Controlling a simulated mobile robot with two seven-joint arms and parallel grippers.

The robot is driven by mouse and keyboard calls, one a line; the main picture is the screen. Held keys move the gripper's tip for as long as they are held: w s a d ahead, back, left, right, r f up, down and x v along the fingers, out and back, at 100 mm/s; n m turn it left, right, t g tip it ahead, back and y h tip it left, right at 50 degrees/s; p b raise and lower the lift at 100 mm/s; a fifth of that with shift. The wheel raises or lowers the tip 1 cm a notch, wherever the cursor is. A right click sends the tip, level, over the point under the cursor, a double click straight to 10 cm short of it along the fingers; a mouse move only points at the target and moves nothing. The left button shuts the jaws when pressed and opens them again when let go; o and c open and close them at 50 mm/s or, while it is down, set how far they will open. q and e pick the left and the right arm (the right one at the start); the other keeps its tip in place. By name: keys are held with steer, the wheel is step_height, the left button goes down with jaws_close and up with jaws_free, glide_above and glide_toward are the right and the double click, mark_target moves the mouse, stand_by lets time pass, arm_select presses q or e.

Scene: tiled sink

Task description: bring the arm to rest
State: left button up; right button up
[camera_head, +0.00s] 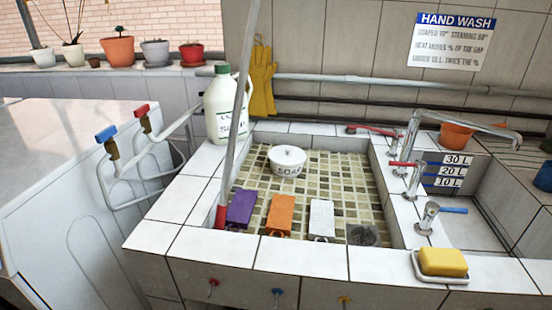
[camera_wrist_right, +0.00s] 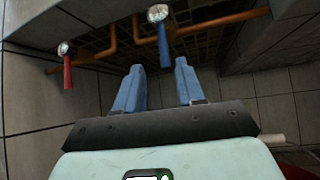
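My right gripper (camera_wrist_right: 160,66) shows in the right wrist view. Its two blue fingers stand apart with nothing between them, so it is open and empty. Beyond the fingertips are a blue-handled valve (camera_wrist_right: 165,42) and a red-handled valve (camera_wrist_right: 67,70) on copper-coloured pipes (camera_wrist_right: 112,45). The fingers point toward them, and a gap appears between the gripper and the valves. Neither gripper shows in the head view. My left gripper is not in any view.
A bottle (camera_head: 221,110), taps (camera_head: 412,180) and yellow sponge (camera_head: 442,261) sit around the rim.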

steer(key=a+r+n+g+y+p, duration=0.3)
steer(key=a+n+g+y+p, duration=0.6)
steer(key=n, duration=0.6)
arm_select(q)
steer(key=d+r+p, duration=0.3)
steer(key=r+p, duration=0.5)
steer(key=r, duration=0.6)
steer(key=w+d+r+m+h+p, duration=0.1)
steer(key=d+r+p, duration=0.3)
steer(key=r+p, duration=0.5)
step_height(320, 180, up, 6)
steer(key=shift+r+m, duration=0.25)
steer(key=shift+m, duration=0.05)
arm_select(e)
steer(key=s+d+r+n+g+h, duration=0.1)
steer(key=s+d+r+n+g, duration=0.1)
steer(key=s+n+g, duration=0.3)
steer(key=s+d+r+n+g+h, duration=0.1)
steer(key=s+r+n+g, duration=0.4)
steer(key=s, duration=0.8)
steer(key=s+d+r+n+g+h, duration=0.2)
steer(key=s+r+n+g, duration=0.2)
steer(key=s+n+g, duration=0.3)
steer(key=s+g, duration=0.1)
steer(key=s, duration=0.1)
steer(key=shift+s+d+g, duration=0.3)
steer(key=shift+s+g, duration=0.1)
